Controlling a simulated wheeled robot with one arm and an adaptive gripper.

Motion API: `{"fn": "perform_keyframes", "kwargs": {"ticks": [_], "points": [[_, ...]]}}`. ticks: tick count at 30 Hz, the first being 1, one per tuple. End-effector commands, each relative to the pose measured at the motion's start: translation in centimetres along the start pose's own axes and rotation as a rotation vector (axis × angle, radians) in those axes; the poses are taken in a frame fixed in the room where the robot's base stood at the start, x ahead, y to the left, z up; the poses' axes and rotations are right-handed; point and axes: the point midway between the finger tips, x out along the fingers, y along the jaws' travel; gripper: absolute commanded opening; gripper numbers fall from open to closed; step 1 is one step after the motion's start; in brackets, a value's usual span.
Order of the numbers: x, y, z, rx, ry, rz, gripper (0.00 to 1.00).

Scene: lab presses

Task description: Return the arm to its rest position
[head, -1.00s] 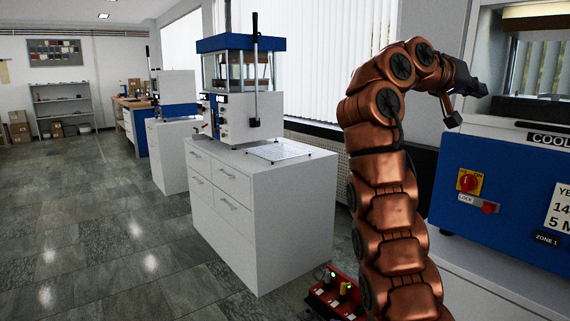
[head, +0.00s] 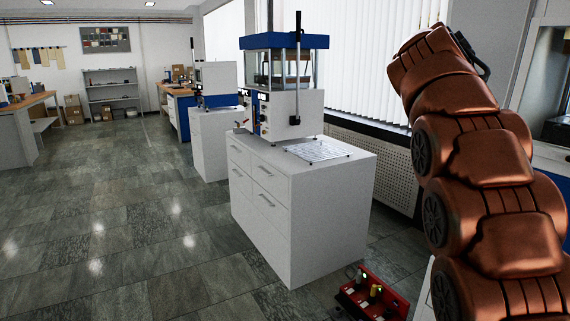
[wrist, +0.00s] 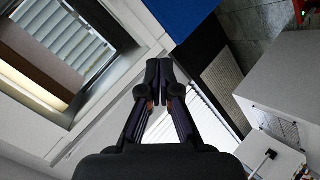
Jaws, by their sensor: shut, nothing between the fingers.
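My gripper (wrist: 158,78) is shut and empty in the wrist view, its two dark fingers meeting at the tips. My copper arm (head: 480,160) stands raised on the right side of the head view. Only a dark part shows past the top of the arm there, and the fingers are hidden. The wrist view is tilted, with a framed opening at its left and a blue panel (wrist: 182,15) at its top.
A white cabinet (head: 300,215) carries a blue-topped press (head: 285,85) and a flat plate (head: 318,150). A red box (head: 372,297) with small knobs sits low in front. A white-and-blue machine is partly visible at the right edge. Open tiled floor (head: 130,230) lies at left.

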Motion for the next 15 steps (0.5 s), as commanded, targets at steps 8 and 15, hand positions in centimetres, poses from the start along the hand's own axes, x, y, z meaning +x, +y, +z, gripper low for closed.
{"fn": "perform_keyframes", "kwargs": {"ticks": [8, 15], "points": [[-1.9, -2.9, 4.8, -0.089, -0.084, -0.157, 0.0], [-4.0, -6.0, 10.4, -0.144, -0.16, -0.299, 0.0]]}}
